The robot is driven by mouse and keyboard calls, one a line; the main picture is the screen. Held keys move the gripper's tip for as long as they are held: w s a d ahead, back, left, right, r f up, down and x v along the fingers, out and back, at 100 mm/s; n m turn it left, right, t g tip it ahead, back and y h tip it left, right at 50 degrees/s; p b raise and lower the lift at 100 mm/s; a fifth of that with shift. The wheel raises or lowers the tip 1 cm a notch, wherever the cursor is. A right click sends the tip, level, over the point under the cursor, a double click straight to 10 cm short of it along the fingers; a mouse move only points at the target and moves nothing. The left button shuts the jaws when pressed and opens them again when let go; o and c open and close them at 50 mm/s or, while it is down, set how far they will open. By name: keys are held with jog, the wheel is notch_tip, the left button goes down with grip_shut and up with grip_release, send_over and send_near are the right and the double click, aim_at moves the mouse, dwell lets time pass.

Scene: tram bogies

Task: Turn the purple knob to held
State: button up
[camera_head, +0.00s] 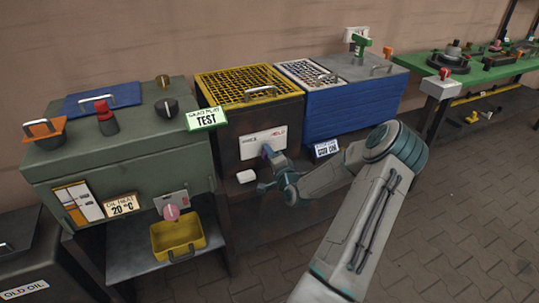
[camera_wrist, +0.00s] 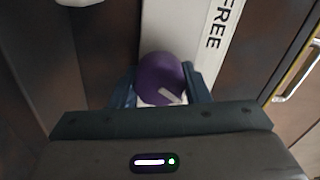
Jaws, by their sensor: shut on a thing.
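The purple knob (camera_wrist: 158,76) is round, with a short white mark near its lower right edge in the wrist view. It sits on a white plate (camera_wrist: 202,25) with the word FREE beside it; no other word on the plate is readable there. My gripper (camera_wrist: 160,90) has one finger on each side of the knob and is shut on it. In the head view the plate (camera_head: 250,147) is on the front of the dark box, and my gripper (camera_head: 268,168) reaches it from the lower right, hiding part of the knob.
The dark box (camera_head: 237,128) has a yellow grid lid (camera_head: 228,85). A green cabinet (camera_head: 130,150) with a TEST sign (camera_head: 206,119) stands at left, a blue box (camera_head: 350,110) at right.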

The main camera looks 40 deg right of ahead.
jog(key=shift+m, duration=0.7)
jog(key=o, duration=1)
jog(key=shift+s, duration=0.1)
jog(key=v, duration=1.3)
jog(key=shift+s+f+p, duration=0.1)
jog(key=shift+s+p, duration=0.25)
jog(key=shift+p, duration=0.05)
